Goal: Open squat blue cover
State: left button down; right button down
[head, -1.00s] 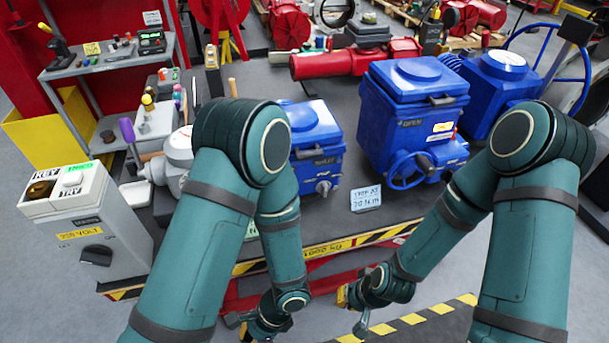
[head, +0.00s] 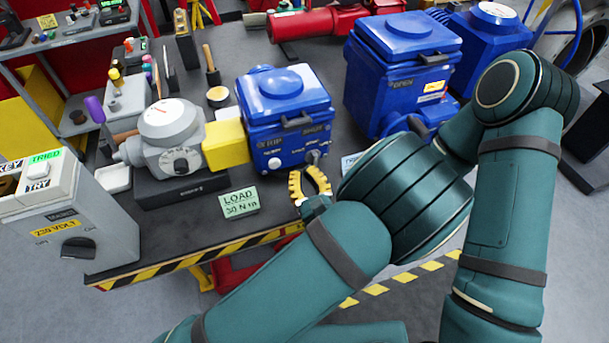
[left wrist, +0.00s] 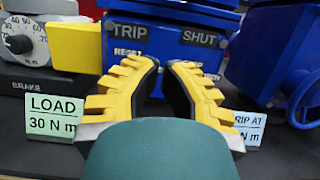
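The squat blue cover (head: 283,90) is the lid on the low blue actuator box (head: 290,142) in the middle of the bench. It sits down on the box, with a dark handle (head: 297,121) on its front edge. My left gripper (head: 310,172) is open and empty, just in front of the box's lower right front. In the left wrist view its yellow fingers (left wrist: 169,64) have a gap between them and point at the box's front (left wrist: 190,55), below the TRIP and SHUT labels. The cover is mostly out of that view. My right gripper is hidden behind my left arm.
A taller blue actuator (head: 398,75) stands to the right, partly behind my arms. A grey brake unit (head: 172,140) with a yellow coupling (head: 226,145) adjoins the box's left. A LOAD card (head: 239,203) stands in front. A grey switch box (head: 85,225) is at left.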

aim_at(289, 139)
pick_arm(q)
jog(key=x, duration=0.7)
notch_tip(289, 139, up, 3)
jog(key=shift+s+f, duration=0.2)
jog(key=shift+r, duration=0.6)
jog(key=shift+r+p, duration=0.1)
jog(key=shift+p, duration=0.25)
